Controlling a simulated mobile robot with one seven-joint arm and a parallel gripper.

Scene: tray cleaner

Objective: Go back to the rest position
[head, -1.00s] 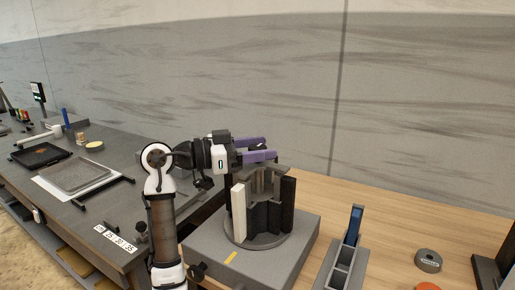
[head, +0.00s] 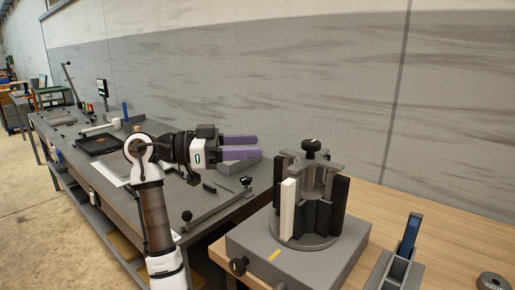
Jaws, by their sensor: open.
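My gripper (head: 241,147) has purple fingers, one beside the other with a narrow gap, pointing right. It is open, with nothing seen between the fingers. It is in the air, left of and apart from a grey fixture (head: 262,252) that carries upright black and white blocks and a black knob (head: 312,147) on top. The white block (head: 288,208) stands at the fixture's front left.
A long dark bench (head: 105,172) runs to the far left, with a black tray (head: 97,143) on it. A wooden table (head: 440,215) bears the fixture, a grey holder with a blue item (head: 411,233) and a grey ring (head: 492,281). Open floor (head: 50,235) lies at the left.

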